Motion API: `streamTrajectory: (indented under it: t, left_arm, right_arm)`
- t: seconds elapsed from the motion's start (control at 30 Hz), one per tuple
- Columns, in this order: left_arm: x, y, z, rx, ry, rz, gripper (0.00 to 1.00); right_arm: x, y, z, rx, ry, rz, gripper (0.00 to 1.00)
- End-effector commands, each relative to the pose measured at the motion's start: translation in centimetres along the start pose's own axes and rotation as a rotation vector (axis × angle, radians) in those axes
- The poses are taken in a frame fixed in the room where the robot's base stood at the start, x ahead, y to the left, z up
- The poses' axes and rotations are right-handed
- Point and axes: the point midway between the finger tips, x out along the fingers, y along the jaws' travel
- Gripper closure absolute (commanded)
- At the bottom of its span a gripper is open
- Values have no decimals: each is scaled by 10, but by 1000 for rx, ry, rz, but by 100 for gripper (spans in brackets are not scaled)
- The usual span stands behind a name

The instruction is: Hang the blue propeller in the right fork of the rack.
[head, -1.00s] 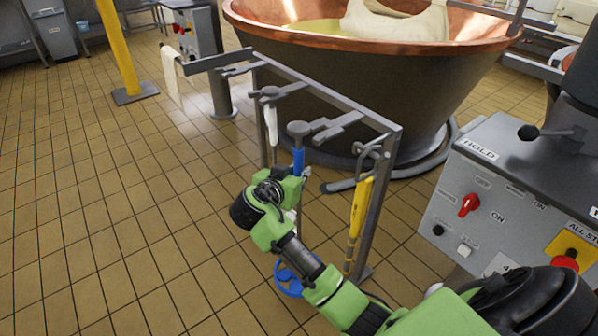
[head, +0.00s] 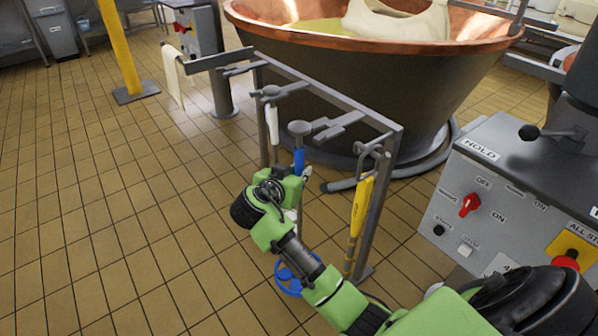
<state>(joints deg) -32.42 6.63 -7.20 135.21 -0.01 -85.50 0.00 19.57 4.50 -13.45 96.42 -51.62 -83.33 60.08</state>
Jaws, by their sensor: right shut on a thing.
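The blue propeller is a long tool with a grey knob on top, a blue handle (head: 299,160) and a round blue head (head: 284,279) low near the floor. It hangs roughly upright from my right gripper (head: 299,178), which is shut on it just below the blue handle. My left gripper is out of view.
A large copper vat (head: 390,85) stands behind. A control box (head: 490,200) is at right.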

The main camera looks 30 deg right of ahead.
Motion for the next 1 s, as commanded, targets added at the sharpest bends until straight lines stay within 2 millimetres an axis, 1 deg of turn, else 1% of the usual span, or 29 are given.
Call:
streamTrajectory:
  t: [0.03,0.73,1.0]
  left_arm:
    - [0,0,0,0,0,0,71]
    - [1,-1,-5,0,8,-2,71]
    - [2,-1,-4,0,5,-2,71]
  right_arm:
    - [1,0,-3,2,6,-1,100]
    - [16,10,-8,1,6,0,100]
    - [17,10,-9,2,6,-1,100]
